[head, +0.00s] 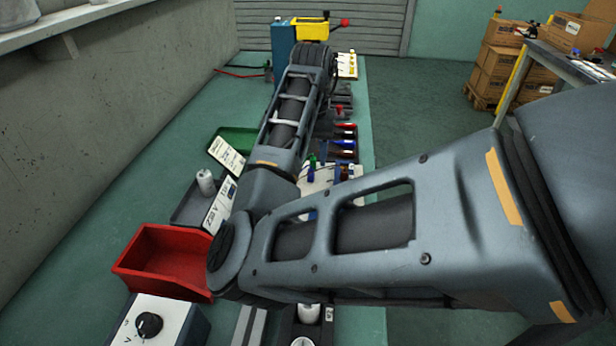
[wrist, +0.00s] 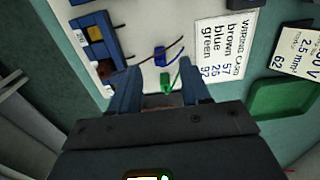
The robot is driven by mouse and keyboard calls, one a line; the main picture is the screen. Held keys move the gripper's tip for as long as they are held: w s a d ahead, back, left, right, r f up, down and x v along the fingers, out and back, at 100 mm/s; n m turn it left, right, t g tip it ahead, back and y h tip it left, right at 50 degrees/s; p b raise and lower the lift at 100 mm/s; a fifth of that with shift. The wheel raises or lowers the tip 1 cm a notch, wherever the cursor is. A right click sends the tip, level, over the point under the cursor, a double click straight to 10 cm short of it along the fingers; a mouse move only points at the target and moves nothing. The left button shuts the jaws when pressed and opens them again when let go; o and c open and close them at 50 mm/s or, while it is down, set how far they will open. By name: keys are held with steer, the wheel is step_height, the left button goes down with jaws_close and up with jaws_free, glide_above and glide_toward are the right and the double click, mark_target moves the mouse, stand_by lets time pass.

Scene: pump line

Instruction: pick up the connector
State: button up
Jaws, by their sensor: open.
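In the wrist view, a small green connector (wrist: 168,86) and a small blue connector (wrist: 160,57) lie on a white board (wrist: 150,25), with thin wires running from them. I cannot tell which one the task means. My gripper (wrist: 158,66) is open over the board. The green connector shows between its fingers in the picture and the blue one just past the fingertips; the height gap is unclear. The green connector also shows in the head view (head: 312,160), beside my forearm. My gripper is hidden there behind the arm.
A blue terminal block (wrist: 95,42) is at the board's left edge. A wiring card (wrist: 225,45) and a green tray (wrist: 285,98) lie right. In the head view, a red bin (head: 165,255) and grey tray (head: 188,206) stand on the green bench.

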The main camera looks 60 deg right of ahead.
mark_target(311, 170)
steer(key=shift+f, duration=2.6)
jaws_close()
